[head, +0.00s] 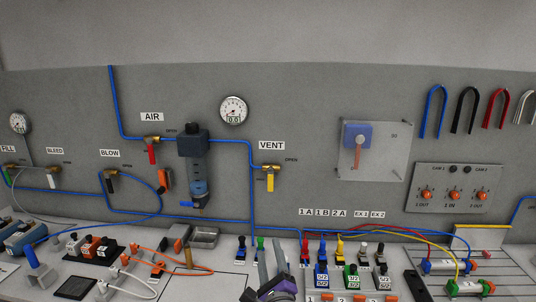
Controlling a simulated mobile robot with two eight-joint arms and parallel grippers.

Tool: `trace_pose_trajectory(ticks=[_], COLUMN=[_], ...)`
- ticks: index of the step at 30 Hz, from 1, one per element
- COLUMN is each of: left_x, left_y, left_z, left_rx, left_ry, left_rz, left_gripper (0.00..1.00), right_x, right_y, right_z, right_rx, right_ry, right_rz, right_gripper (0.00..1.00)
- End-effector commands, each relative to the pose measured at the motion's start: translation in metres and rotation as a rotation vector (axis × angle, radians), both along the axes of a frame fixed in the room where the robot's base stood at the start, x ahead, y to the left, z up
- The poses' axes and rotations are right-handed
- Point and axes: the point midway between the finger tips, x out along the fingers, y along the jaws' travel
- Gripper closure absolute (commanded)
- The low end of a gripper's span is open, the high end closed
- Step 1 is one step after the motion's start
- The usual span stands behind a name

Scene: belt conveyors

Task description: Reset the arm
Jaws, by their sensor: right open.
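My right gripper (271,258) comes up from the bottom edge of the head view, a little right of centre. It has grey fingers and a purple and dark body. The fingers stand apart and nothing shows between them. It is in front of the bench, between a green-topped fitting (260,243) on the left and a red-topped fitting (305,251) on the right. I cannot tell whether it touches anything. The rest of this arm is below the frame. My left gripper is not in view.
Coloured fittings stand close on the gripper's right, with cylinders (464,288) further right. A grey tray (203,236) and an orange hose (160,250) lie left. The back panel carries a gauge (233,110), a filter unit (194,165) and a yellow vent valve (270,180).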

Motion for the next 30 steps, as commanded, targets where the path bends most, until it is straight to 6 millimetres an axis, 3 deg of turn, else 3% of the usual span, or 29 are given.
trace_pose_trajectory(ticks=[4, 8, 12, 15, 18, 21, 24, 30], left_x=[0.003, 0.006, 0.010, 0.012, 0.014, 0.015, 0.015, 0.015], left_y=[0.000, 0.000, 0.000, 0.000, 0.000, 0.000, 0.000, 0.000], left_z=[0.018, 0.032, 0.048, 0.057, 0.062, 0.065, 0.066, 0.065], left_rx=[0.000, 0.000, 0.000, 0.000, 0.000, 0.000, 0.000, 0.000], left_ry=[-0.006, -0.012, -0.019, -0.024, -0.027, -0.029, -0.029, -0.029], left_rz=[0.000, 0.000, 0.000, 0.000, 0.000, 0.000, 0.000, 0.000], left_gripper=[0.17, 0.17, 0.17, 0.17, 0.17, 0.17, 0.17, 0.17], right_x=[-0.042, -0.096, -0.171, -0.222, -0.261, -0.286, -0.297, -0.298], right_y=[-0.029, -0.063, -0.108, -0.136, -0.156, -0.168, -0.174, -0.174], right_z=[-0.016, -0.052, -0.096, -0.122, -0.140, -0.150, -0.154, -0.156], right_rx=[-0.547, -1.079, -1.589, -1.849, -2.010, -2.094, -2.129, -2.134], right_ry=[0.123, 0.237, 0.344, 0.395, 0.422, 0.432, 0.434, 0.432], right_rz=[0.074, 0.217, 0.465, 0.670, 0.846, 0.968, 1.025, 1.036], right_gripper=[0.45, 0.45, 0.45, 0.45, 0.45, 0.45, 0.45, 0.45])
